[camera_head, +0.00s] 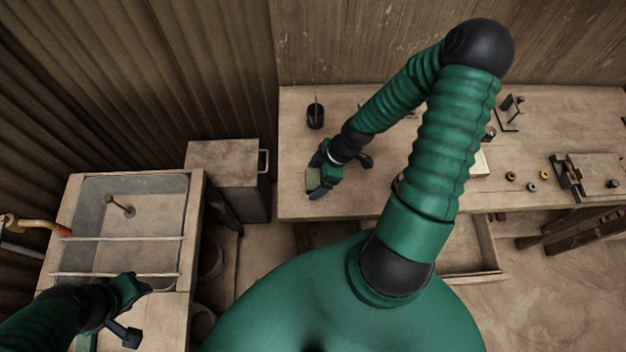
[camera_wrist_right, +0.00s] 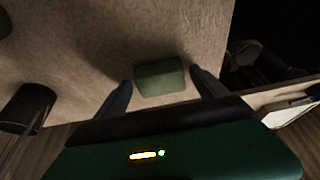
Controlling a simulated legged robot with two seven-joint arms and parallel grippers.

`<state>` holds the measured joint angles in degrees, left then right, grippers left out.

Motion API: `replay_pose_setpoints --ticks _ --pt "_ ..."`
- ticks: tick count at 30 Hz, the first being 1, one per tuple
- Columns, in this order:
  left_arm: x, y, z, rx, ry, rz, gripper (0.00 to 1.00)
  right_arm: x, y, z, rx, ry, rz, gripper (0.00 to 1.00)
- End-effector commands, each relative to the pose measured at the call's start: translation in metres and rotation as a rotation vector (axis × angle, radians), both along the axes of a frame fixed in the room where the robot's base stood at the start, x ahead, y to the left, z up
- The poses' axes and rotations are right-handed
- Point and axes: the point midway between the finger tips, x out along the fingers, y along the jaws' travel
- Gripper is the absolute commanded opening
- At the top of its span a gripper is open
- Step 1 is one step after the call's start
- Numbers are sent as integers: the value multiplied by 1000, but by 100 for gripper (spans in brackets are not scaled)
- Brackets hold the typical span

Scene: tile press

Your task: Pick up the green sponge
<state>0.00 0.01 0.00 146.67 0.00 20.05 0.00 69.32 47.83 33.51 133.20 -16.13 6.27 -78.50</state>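The green sponge (camera_head: 313,178) lies on the workbench near its left end, partly hidden by my right gripper (camera_head: 322,186). In the right wrist view the sponge (camera_wrist_right: 160,78) is a small dull green block on the bench top. The right fingers stand apart, one on each side of the sponge's near end, with gaps visible between them and it. My left gripper (camera_head: 140,289) is over the front of the sink at the left, away from the sponge. Its fingers are too unclear to tell their opening.
A dark cup (camera_head: 315,117) stands on the bench (camera_head: 295,205) behind the sponge. The sink (camera_head: 160,210) has two rods across it. A wooden cabinet (camera_head: 222,160) stands between sink and bench. Small rings (camera_head: 510,176) and a press-like device (camera_head: 590,178) lie on the right.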

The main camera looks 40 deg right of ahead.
Motion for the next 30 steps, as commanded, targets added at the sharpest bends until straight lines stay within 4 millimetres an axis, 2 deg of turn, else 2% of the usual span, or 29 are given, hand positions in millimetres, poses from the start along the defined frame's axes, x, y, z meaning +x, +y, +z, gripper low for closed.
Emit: replay_pose_setpoints --ticks 2,14,23,30 --pt "0 0 0 0 0 0 36 0 0 0 0 0 0 71" --pt "0 0 0 0 0 0 36 1 0 0 0 0 0 18" --pt "0 0 0 0 0 0 36 1 0 5 -1 -1 0 18" --pt "0 0 4 0 0 0 36 1 -1 35 -2 -3 -2 18"
